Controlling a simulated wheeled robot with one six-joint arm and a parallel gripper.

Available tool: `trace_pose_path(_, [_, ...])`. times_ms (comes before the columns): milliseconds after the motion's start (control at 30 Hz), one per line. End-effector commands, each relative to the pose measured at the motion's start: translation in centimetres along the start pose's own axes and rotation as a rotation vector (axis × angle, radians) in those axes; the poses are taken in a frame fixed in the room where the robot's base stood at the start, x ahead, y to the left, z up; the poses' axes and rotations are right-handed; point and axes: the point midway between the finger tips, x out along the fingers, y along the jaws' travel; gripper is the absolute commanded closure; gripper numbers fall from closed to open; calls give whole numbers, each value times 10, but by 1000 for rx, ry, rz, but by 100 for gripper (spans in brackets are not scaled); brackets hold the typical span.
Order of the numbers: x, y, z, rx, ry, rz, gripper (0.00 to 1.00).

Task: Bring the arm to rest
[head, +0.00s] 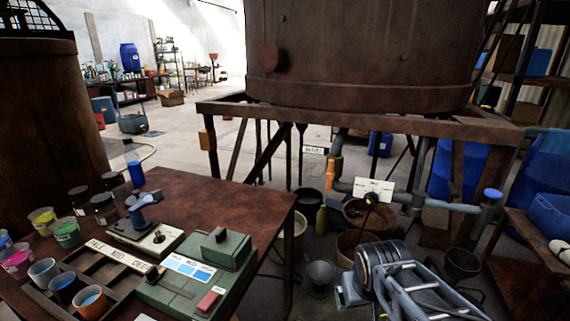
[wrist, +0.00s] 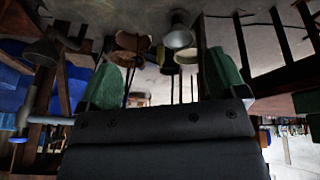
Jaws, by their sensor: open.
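My arm (head: 410,285) shows at the bottom right of the head view, to the right of the brown table and in front of the pipework. Its far links run out of the bottom edge. In the wrist view my gripper (wrist: 163,80) has its two green-tipped fingers wide apart, with nothing between them. The wrist view is upside down, and its dark gripper body fills the lower middle. In the head view I cannot make out the fingers clearly. The gripper touches nothing that I can see.
The brown table (head: 225,195) holds a green device (head: 195,275), a scale-like box (head: 145,238) and several paint cups. A big rusty vat (head: 360,50) stands on a frame behind. Buckets (head: 320,275) and a pipe valve with a white sign (head: 373,190) are near my arm. Open floor lies back left.

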Motion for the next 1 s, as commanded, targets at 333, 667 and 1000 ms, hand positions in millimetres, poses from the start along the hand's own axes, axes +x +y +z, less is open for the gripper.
trace_pose_path(333, [-143,21,-60,-14,63,27,10])
trace_pose_path(667, [-205,-3,-39,40,-22,-86,10])
trace_pose_path(1000, [-202,-5,-36,45,-27,-93,10])
